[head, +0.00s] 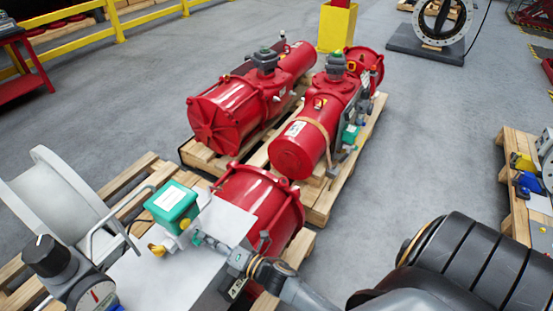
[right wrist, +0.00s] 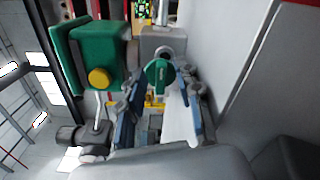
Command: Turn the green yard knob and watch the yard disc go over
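The green knob (right wrist: 160,74) is a small paddle-shaped handle in the right wrist view, in front of a grey block. In the head view it is small and partly hidden at the tip of my right gripper (head: 204,241), beside the white panel. In the right wrist view, my right gripper (right wrist: 158,98) has its fingers apart, one on each side of the knob. Whether either finger touches it I cannot tell. I cannot make out the yard disc for certain. My left gripper is not in view.
A green box (head: 172,203) with a yellow button is close to my right gripper; it also shows in the right wrist view (right wrist: 98,50). A gauge with a black knob (head: 48,256) stands left. Red actuators (head: 232,110) lie on pallets behind.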

